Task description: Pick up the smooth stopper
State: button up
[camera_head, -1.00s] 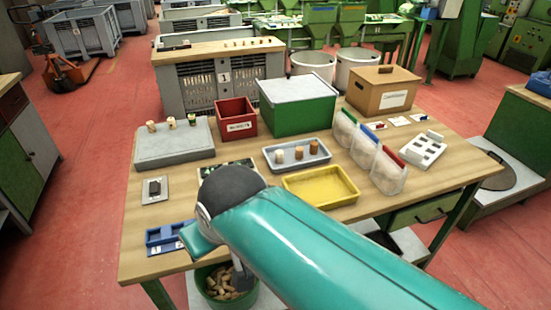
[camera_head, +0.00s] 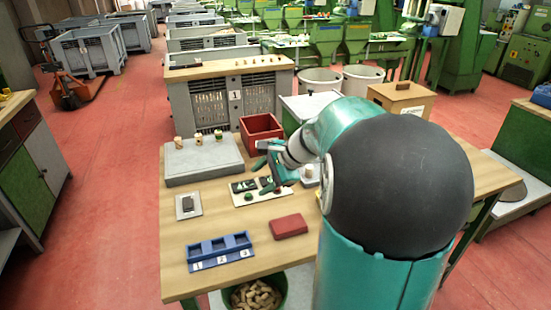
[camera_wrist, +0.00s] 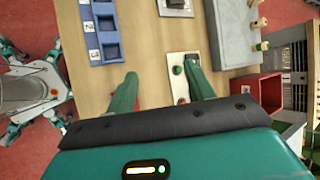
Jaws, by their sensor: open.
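Three stoppers stand upright in a row on a grey block (camera_head: 205,165): a left one (camera_head: 178,142), a middle one (camera_head: 198,140) and a right one (camera_head: 219,135) with a green band. They also show at the right of the wrist view (camera_wrist: 262,46). Another pale stopper (camera_head: 308,172) is partly visible just right of my gripper. I cannot tell which stopper is smooth. My gripper (camera_head: 268,166) is open and empty, above the table, right of the block.
A panel (camera_head: 250,190) with buttons lies below my gripper. A red bin (camera_head: 260,128) stands behind it. A blue three-slot holder (camera_head: 220,252) and a red box (camera_head: 288,225) are near the front. My arm hides much of the table's right side.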

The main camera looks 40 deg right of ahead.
jog(key=d+f+m+t, duration=0.2)
jog(key=d+m, duration=0.2)
jog(key=d, duration=0.4)
jog(key=d+f+m+t, duration=0.2)
jog(key=d+f+m, duration=0.15)
jog(key=d, duration=0.45)
jog(key=m+t+h, duration=0.2)
jog(key=m+h, duration=0.1)
jog(key=m, duration=0.4)
send_near(309, 171)
jog(key=s+d+r, duration=0.2)
jog(key=s+r, duration=0.1)
jog(key=s, duration=0.1)
jog(key=shift+w+f+m+t, duration=0.2)
jog(key=shift+f+m+t, duration=0.1)
jog(key=shift+f+m, duration=0.05)
jog(key=x, duration=0.8)
jog(key=shift+s, duration=0.1)
jog(key=shift+x, duration=2.8)
jog(key=shift+s+a+f, duration=0.1)
jog(key=shift+a+f, duration=0.1)
jog(key=c, duration=1)
